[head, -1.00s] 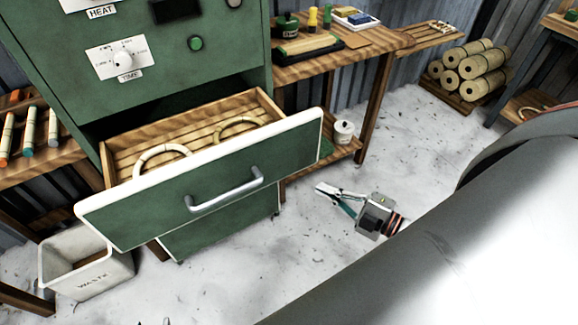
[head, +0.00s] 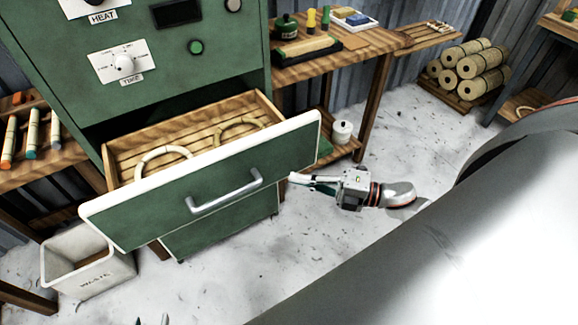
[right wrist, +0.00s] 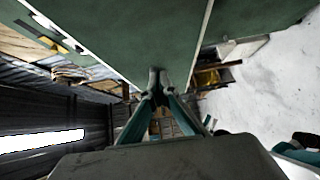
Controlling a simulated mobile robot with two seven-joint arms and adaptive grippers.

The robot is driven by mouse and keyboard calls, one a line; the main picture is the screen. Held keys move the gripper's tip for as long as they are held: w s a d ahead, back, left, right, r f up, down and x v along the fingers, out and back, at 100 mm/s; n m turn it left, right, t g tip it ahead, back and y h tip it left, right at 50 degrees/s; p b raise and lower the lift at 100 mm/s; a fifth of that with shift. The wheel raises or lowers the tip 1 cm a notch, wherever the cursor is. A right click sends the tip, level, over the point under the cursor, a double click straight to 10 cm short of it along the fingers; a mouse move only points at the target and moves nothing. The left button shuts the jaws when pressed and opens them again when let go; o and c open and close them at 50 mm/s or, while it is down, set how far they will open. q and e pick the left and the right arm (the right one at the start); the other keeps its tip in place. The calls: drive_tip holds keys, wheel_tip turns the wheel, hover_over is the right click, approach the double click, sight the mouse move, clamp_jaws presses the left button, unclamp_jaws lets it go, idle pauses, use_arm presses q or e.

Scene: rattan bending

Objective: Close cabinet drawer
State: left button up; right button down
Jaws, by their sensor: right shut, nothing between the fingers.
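The green cabinet's drawer (head: 225,215) stands pulled out, its white-edged front and grey bar handle (head: 225,193) facing me. Two rattan rings (head: 163,158) lie inside on the wooden slats. Only the fingertips of my left gripper (head: 151,321) show at the bottom edge of the head view, spread apart.
A white waste bin (head: 85,262) stands on the floor left of the drawer. A wooden workbench (head: 345,58) with tools adjoins the cabinet on the right, a white jar (head: 342,132) on its lower shelf. Rattan rolls (head: 470,68) lie farther right. The floor in front is clear.

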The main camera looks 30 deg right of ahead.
sight(274, 166)
drive_tip(key=shift+w+a, duration=0.15)
drive_tip(key=shift+w, duration=1)
drive_tip(key=shift+w+a, duration=0.1)
drive_tip(key=shift+w, duration=1)
use_arm(q)
drive_tip(key=shift+r, duration=0.3)
use_arm(e)
drive_tip(key=shift+w, duration=0.15)
